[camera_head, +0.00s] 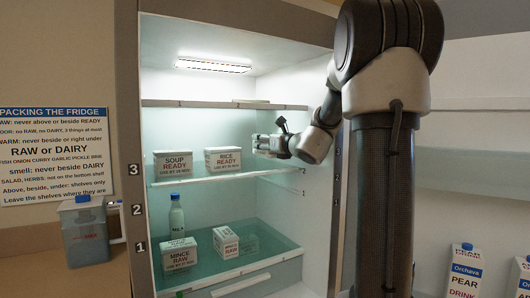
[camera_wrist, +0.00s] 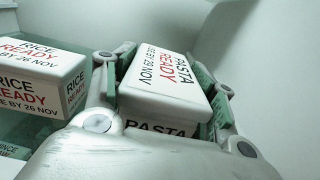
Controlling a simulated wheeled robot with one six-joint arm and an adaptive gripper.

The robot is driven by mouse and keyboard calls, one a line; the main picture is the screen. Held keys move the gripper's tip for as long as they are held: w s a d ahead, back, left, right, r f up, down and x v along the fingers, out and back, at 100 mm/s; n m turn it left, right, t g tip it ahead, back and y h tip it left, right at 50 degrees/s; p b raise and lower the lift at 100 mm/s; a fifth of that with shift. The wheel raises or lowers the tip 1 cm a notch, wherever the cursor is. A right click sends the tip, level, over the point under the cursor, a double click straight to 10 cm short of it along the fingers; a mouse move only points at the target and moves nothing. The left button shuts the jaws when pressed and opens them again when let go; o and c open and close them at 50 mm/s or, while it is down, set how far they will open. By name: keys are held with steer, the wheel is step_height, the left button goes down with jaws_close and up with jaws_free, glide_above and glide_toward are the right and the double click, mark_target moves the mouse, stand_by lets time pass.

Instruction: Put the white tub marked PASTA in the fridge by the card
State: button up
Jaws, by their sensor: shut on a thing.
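The white PASTA tub (camera_wrist: 160,85) fills the middle of the wrist view, lettered PASTA READY, USE BY 29 NOV. My gripper (camera_wrist: 165,88) is shut on it, with green pads on both sides. In the head view my gripper (camera_head: 270,143) is inside the open fridge, at the right of the upper-middle shelf (camera_head: 240,175), right of the RICE READY tub (camera_head: 223,160). That tub also shows left of the PASTA tub in the wrist view (camera_wrist: 35,85). I cannot tell whether the PASTA tub touches the shelf. The card (camera_head: 54,155) hangs on the left wall.
A SOUP READY tub (camera_head: 173,164) stands left of the rice. Below are a MINCE RAW tub (camera_head: 179,254), another RAW tub (camera_head: 227,242) and a bottle (camera_head: 177,217). A jug (camera_head: 86,230) stands outside at left. A PEAR carton (camera_head: 465,270) stands at right.

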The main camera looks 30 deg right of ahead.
steer(key=shift+w+d, duration=0.2)
steer(key=shift+w, duration=0.4)
steer(key=shift+w+d, duration=0.15)
steer(key=shift+w, duration=0.45)
steer(key=shift+w+f, duration=0.15)
steer(key=shift+f, duration=1.55)
steer(key=shift+f, duration=0.1)
steer(key=o, duration=1.4)
steer(key=shift+f, duration=0.1)
steer(key=shift+o, duration=0.2)
